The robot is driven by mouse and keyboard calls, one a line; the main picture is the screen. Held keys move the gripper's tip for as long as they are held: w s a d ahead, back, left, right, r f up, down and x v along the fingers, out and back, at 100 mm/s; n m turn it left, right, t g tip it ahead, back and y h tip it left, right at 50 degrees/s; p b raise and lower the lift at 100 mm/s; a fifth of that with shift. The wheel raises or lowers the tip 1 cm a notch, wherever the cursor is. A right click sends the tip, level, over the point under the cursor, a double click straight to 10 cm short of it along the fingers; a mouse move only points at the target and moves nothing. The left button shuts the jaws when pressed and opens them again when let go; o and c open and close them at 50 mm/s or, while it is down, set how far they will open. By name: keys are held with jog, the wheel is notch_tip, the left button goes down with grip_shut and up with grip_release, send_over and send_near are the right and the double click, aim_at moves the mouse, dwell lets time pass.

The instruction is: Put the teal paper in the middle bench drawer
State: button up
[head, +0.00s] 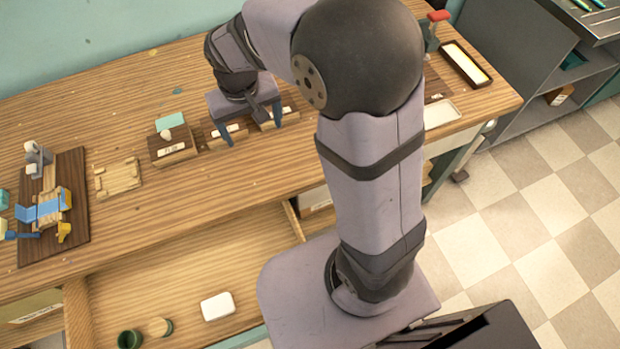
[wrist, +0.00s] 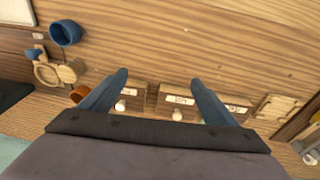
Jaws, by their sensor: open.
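The teal paper (head: 170,121) is a small flat sheet in the head view, lying behind a dark labelled box (head: 172,150) on the bench top. My gripper (head: 252,125) is open and empty, fingers down, to the right of the paper and over the row of labelled boxes. In the wrist view my gripper (wrist: 160,78) has its fingers spread, with labelled boxes between and beyond them. A drawer (head: 160,270) in the middle of the bench front stands pulled out. A white bar (head: 217,306) and a green cup (head: 129,340) lie in it.
A wooden notched tray (head: 118,178) sits left of the boxes. A dark board (head: 65,200) with blue and yellow parts is at the far left. A blue cup (wrist: 66,33) shows in the wrist view. Bare bench top lies in front of the boxes.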

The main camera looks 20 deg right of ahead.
aim_at(170, 125)
jog(key=s+d+f+g, duration=0.1)
jog(key=s+d, duration=0.2)
jog(key=s, duration=0.5)
jog(key=s+d+f, duration=0.2)
jog(key=s+d, duration=0.2)
jog(key=s, duration=0.4)
jog(key=shift+g+y, duration=0.3)
jog(key=shift+g, duration=0.1)
jog(key=shift+o, duration=0.5)
jog(key=shift+s+f, duration=0.15)
jog(key=shift+f, duration=0.05)
